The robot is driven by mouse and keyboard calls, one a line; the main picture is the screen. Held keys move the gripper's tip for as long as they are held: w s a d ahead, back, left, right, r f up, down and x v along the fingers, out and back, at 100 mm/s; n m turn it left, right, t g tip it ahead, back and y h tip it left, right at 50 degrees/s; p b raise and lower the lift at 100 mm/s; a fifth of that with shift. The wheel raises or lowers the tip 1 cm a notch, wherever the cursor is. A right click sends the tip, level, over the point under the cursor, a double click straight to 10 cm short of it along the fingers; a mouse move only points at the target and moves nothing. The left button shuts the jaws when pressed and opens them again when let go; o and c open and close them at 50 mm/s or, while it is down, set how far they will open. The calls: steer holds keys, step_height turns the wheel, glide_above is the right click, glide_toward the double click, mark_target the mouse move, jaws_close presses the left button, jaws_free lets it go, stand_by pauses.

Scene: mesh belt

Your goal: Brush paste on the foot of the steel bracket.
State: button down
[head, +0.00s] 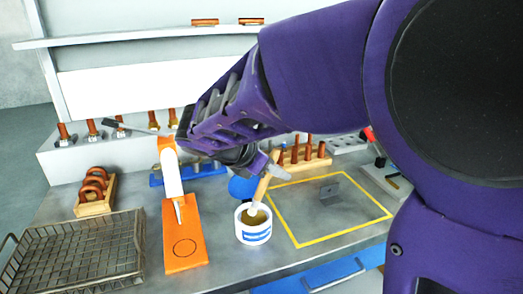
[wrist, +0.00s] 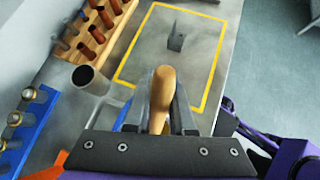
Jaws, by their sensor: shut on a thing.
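My gripper (head: 262,166) is shut on the wooden handle of a brush (head: 262,188), which is slightly tilted. The handle also shows between the fingers in the wrist view (wrist: 162,88). The brush's pale lower end is in the mouth of a white pot (head: 254,233) with a blue label and tan paste inside; how deep it reaches is hidden. The steel bracket (head: 329,193) is a small grey angled piece, right of the pot, inside a yellow outline. In the wrist view the bracket (wrist: 177,38) stands ahead of the gripper, apart from it.
An orange stand (head: 184,240) with a white upright part is left of the pot. A wire basket (head: 75,255) is at front left. A wooden rack (head: 303,158) of brown pegs and a blue rack (head: 190,173) stand behind. The yellow-outlined area (head: 350,226) is clear around the bracket.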

steer(key=shift+f, duration=0.75)
stand_by(1.8)
step_height(320, 180, up, 7)
steer(key=p, duration=0.7)
steer(key=shift+r, duration=0.15)
stand_by(0.5)
